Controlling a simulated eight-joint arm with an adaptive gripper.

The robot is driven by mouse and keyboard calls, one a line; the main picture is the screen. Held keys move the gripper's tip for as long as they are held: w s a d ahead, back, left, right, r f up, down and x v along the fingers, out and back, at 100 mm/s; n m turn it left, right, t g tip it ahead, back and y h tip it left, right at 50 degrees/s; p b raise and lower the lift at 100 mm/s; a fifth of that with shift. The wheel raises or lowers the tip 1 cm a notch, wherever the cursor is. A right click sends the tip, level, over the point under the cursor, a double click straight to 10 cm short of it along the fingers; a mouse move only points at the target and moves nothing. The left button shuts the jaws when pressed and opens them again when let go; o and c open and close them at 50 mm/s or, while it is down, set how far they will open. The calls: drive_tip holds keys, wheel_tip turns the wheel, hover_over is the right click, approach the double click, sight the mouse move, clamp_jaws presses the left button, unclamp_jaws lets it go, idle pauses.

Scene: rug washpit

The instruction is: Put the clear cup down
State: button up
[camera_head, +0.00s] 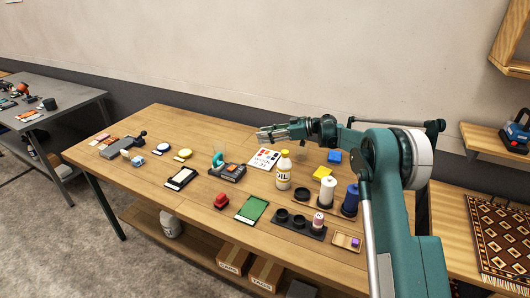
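My gripper (262,134) reaches in from the right and hangs over the back part of the wooden table (150,122), above a white printed sheet (264,159). It is seen from the side and small, so I cannot tell whether its fingers are open or shut. I cannot make out the clear cup with certainty. A faint transparent shape may show just below my wrist, beside the oil bottle (284,170), but I cannot tell if it is held or standing.
A white spool (326,190), a blue spool (350,200), a yellow block (322,173) and a blue block (335,156) crowd the right side. A dark holder (299,223), green board (251,208) and red item (221,201) lie in front. The table's front left is bare.

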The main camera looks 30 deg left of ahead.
drive_tip(key=shift+f+b, duration=0.3)
drive_tip(key=shift+f, duration=1.85)
drive_tip(key=shift+f, duration=0.1)
drive_tip(key=shift+f+b, duration=0.35)
drive_tip(key=shift+f, duration=1.4)
drive_tip(key=shift+f, duration=0.15)
drive_tip(key=o, duration=0.6)
drive_tip(key=shift+d+r, duration=0.1)
drive_tip(key=shift+r, duration=0.1)
drive_tip(key=p+v, duration=0.2)
drive_tip(key=v, duration=0.9)
drive_tip(key=shift+w+d+r, duration=0.1)
drive_tip(key=shift+d, duration=0.25)
